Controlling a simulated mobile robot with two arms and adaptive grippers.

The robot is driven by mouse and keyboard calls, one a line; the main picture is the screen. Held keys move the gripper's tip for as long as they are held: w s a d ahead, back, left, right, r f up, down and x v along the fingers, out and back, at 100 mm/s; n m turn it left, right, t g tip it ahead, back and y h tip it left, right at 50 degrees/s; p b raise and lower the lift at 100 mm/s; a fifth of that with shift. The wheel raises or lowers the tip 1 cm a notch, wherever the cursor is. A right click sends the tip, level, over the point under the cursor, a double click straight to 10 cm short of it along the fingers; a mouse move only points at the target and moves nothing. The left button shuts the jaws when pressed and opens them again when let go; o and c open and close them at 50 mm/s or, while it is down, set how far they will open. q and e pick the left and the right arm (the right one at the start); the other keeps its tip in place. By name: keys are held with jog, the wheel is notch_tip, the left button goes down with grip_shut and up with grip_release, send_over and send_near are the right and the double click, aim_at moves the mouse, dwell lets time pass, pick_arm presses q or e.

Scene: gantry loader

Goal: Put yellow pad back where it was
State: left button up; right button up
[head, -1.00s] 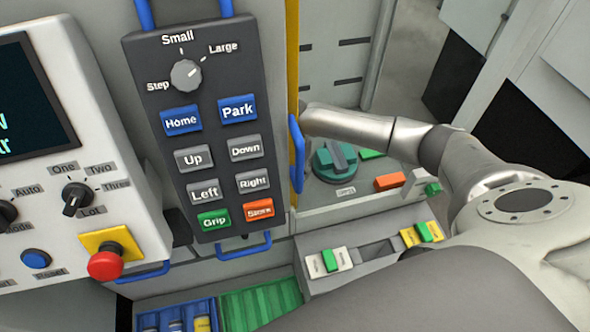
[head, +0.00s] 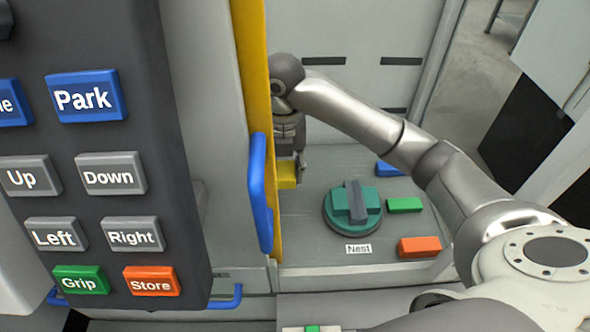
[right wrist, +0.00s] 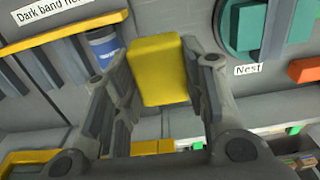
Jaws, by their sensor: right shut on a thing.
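My right gripper (head: 300,168) reaches down over the grey shelf behind the yellow door edge. It is shut on the yellow pad (head: 287,175), which is partly hidden by that edge in the head view. In the right wrist view the yellow pad (right wrist: 160,70) sits between the two fingers of my right gripper (right wrist: 158,82). Whether the pad touches the shelf I cannot tell. My left gripper is not in view.
A teal round part (head: 351,207) sits behind the "Nest" label (head: 358,249). Green (head: 404,205), orange (head: 419,247) and blue (head: 389,169) pads lie to its right. A blue handle (head: 260,190) and the button panel (head: 130,135) stand nearer. A blue-labelled cylinder (right wrist: 103,45) is left of the pad.

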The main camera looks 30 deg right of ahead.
jog(key=w+d+f+p, duration=0.1)
jog(key=w+d+f, duration=0.1)
jog(key=w, duration=0.1)
jog(key=w+d+f, duration=0.2)
jog(key=w+f, duration=0.1)
jog(key=w+d+f+p, duration=0.1)
jog(key=w+d+f, duration=0.2)
jog(key=w, duration=0.1)
jog(key=shift+w+f+p, duration=0.1)
jog(key=shift+f+p, duration=0.15)
jog(key=shift+p, duration=0.05)
jog(key=shift+w+d+f, duration=0.35)
jog(key=shift+d+f, duration=0.05)
jog(key=shift+f, duration=0.25)
notch_tip(320, 180, down, 2)
jog(key=shift+f+p, duration=0.15)
jog(key=shift+p, duration=0.15)
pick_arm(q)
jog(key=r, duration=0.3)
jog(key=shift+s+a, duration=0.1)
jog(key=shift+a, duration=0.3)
pick_arm(e)
jog(key=shift+f, duration=0.35)
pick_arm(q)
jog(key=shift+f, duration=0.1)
pick_arm(e)
jog(key=shift+f, duration=0.1)
jog(key=o, duration=1)
